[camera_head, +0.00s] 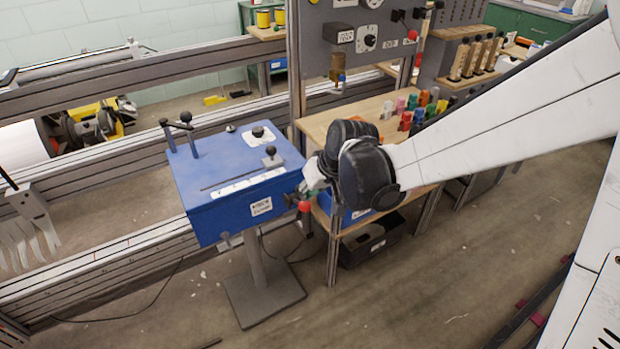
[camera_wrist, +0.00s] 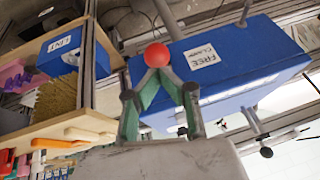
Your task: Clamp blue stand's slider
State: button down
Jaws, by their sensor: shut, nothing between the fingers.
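The blue stand (camera_head: 215,212) is a box on a post, with a slot in its top and a black-knobbed slider (camera_head: 270,157) at the slot's right part. A red ball knob (camera_head: 304,206) is beside the box's right end; it also shows in the wrist view (camera_wrist: 157,55). The box's front label (camera_wrist: 202,56) reads "FREE" and apparently "CLAMP". My gripper (camera_head: 293,198) is at that right end, partly hidden by my wrist. In the wrist view its green fingers (camera_wrist: 158,72) meet at the red ball's lower edge. They are shut and empty; whether they touch the ball is unclear.
A wooden bench (camera_head: 340,125) with colored spools stands right of the box, with a grey control panel (camera_head: 362,40) above it. Metal rails (camera_head: 110,262) run past the stand. A dark bin (camera_head: 375,240) sits below the bench. Floor in front is mostly clear.

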aim_at(309, 206)
jog(key=shift+d+f, duration=0.1)
jog(key=shift+s+d+f+t+b, duration=0.1)
jog(key=shift+s+f+t+b, duration=0.1)
jog(key=shift+t+b, duration=0.15)
jog(key=shift+s+d+f+y+b, duration=0.1)
jog(key=shift+s+f+y+b, duration=0.05)
jog(key=shift+y+b, duration=0.15)
jog(key=shift+s+d+f+t+y+b, duration=0.2)
jog(key=shift+s+f+t+y+b, duration=0.1)
jog(key=shift+f+t+b, duration=0.25)
jog(key=shift+s+d+f+t+y+b, duration=0.2)
jog(key=shift+f+t+y+b, duration=0.1)
jog(key=shift+b, duration=0.3)
notch_tip(309, 206, down, 8)
jog(key=s+b, duration=0.1)
jog(key=b, duration=0.6)
jog(key=shift+d, duration=0.35)
jog(key=shift+s+f, duration=0.1)
jog(key=shift+f, duration=0.05)
